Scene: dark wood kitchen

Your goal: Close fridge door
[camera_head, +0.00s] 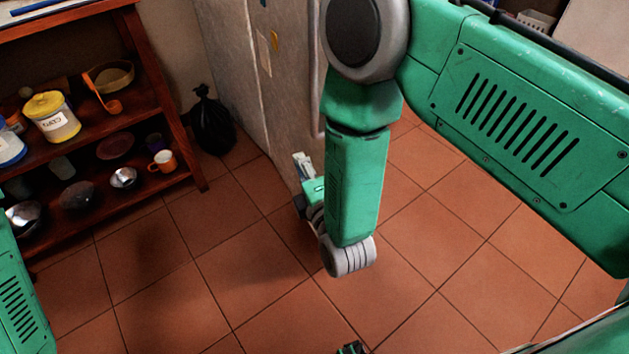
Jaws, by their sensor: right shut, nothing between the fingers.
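The fridge (222,60) stands at the top centre as a pale grey, worn body. Its face with a paper note and small magnets (285,90) is partly hidden behind my right arm. A pale vertical strip, perhaps its handle, runs beside the arm. I cannot tell how far the door stands open. My right arm comes in from the right and hangs down. My right gripper (302,166) is shut and empty, close by the lower part of that face; I cannot tell whether it touches.
A dark wooden shelf (185,135) with jars, bowls and an orange mug (163,161) stands at the left. A black rubbish bag (212,122) sits between shelf and fridge. The tiled floor (250,270) is clear. A counter shows at top right.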

